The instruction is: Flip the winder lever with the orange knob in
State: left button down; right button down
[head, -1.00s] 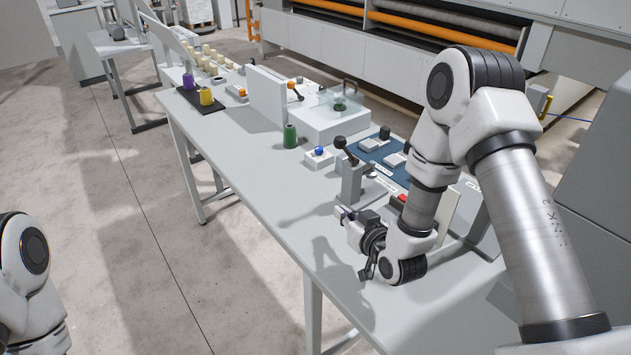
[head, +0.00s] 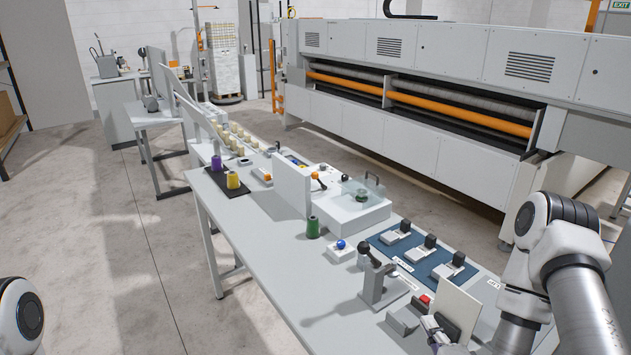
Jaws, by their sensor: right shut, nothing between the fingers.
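The winder is a white box (head: 349,211) on the table with a clear cover over a green spool (head: 361,196). Its lever with the orange knob (head: 315,175) stands at the box's far-left end, beside an upright white panel (head: 292,186). The lever leans, but I cannot tell its exact setting from here. My right gripper (head: 432,330) is low at the bottom right, near the table's near end, well away from the lever. It is shut and empty. Only part of my left arm shows at the left edge; its gripper is out of view.
A grey stand with a black-knobbed lever (head: 378,285) and a box with a blue knob (head: 341,246) lie between my right gripper and the winder. A green cone (head: 313,227) stands nearby. A blue panel with switches (head: 420,255) is to the right. The table's front left is clear.

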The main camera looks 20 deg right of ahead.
aim_at(314, 175)
jog(key=i+j+u, duration=0.15)
jog(key=i, duration=0.4)
jog(key=i+u, duration=0.15)
jog(key=i, duration=0.4)
jog(key=i+z, duration=0.25)
jog(key=i, duration=0.2)
jog(key=i+j+z, duration=0.25)
jog(key=i, duration=0.15)
